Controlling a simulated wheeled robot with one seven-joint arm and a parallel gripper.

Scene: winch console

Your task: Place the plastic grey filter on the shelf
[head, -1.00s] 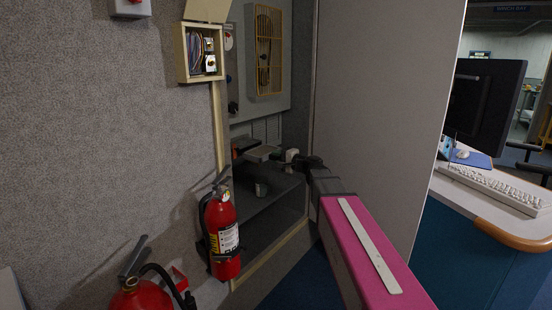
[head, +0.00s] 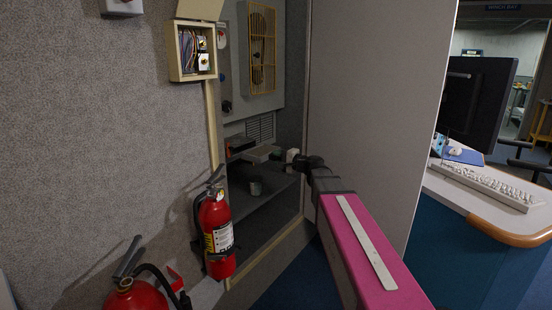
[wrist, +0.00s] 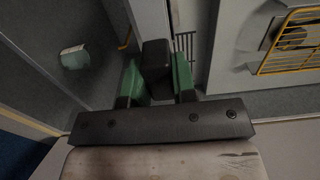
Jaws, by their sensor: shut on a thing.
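My gripper (wrist: 158,82) has green fingers shut on a dark grey block, which seems to be the filter (wrist: 155,57), in the wrist view. In the head view my arm reaches into the wall recess, and the gripper (head: 283,163) is small there, so the held block cannot be made out clearly. The dark shelf (head: 262,212) is the flat surface low in the recess, and it also shows in the wrist view (wrist: 45,25). The held block appears above or beside it; I cannot tell whether they touch.
A light box (head: 261,153) and a dark box (head: 239,144) sit further back. A red extinguisher (head: 217,235) stands left of the opening, and a tall panel (head: 370,110) stands right.

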